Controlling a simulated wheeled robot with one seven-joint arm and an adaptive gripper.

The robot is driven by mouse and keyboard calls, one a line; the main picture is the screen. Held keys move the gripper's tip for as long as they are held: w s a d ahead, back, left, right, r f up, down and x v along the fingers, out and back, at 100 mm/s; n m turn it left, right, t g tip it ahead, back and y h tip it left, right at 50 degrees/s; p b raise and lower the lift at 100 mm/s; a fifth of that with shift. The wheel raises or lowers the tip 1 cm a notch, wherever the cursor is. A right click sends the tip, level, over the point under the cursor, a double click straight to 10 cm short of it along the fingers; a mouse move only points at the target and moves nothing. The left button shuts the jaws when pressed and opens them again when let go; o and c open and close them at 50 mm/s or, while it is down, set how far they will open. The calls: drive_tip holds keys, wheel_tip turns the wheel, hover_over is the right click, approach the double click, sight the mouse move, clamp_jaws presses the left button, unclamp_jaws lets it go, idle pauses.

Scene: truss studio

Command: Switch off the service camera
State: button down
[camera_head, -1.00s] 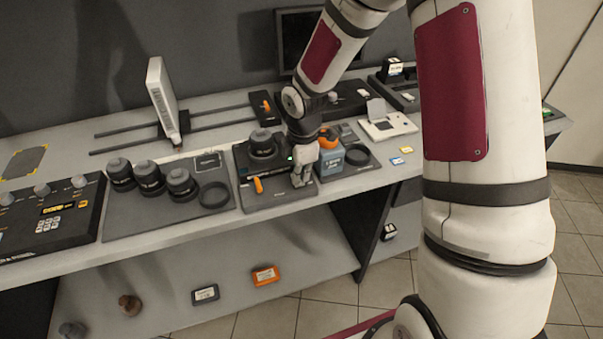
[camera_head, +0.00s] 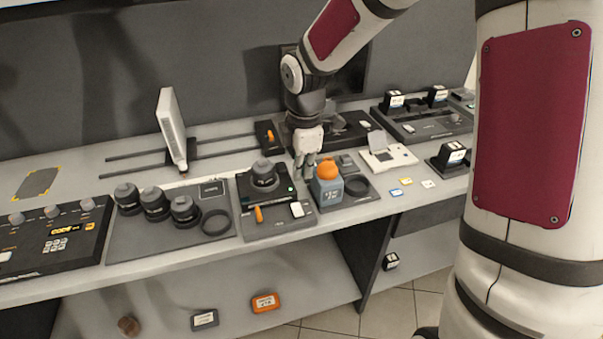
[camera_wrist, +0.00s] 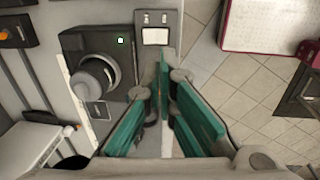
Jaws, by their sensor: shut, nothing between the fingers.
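The service camera (camera_head: 264,183) is a dark box with a round black lens on top, standing on a grey pad (camera_head: 276,228). A small green light (camera_head: 290,188) is lit on it, and the light also shows in the wrist view (camera_wrist: 120,40). In front of it on the pad are an orange lever (camera_head: 258,214) and a white switch (camera_head: 297,209); the switch also shows in the wrist view (camera_wrist: 155,37). My gripper (camera_head: 305,170) is shut and empty, right of the camera body and apart from the switch. Its green-padded fingers (camera_wrist: 167,78) fill the wrist view's lower middle.
A blue-grey jar with an orange top (camera_head: 328,182) stands close to the right of my gripper. Several black lenses (camera_head: 155,204) stand on the mat to the left. A white panel (camera_head: 172,128) is behind. The table's front strip is clear.

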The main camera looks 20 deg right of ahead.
sight(297, 207)
drive_tip(key=shift+w, duration=0.1)
drive_tip(key=b, duration=0.1)
drive_tip(key=w+b, duration=0.1)
drive_tip(key=shift+w+a+r+b, duration=0.1)
drive_tip(key=shift+w+r+b, duration=0.1)
drive_tip(key=shift+r+b, duration=0.1)
drive_tip(key=shift+f, duration=0.1)
idle(0.3)
drive_tip(key=f, duration=0.4)
drive_tip(key=w+f, duration=0.1)
drive_tip(key=f, duration=0.7)
drive_tip(key=shift+w+f+p, duration=0.2)
drive_tip(key=shift+f+p, duration=0.1)
drive_tip(key=shift+f, duration=0.05)
drive_tip(key=shift+w+f, duration=0.15)
drive_tip(key=shift+f, duration=0.4)
drive_tip(key=shift+f, duration=0.1)
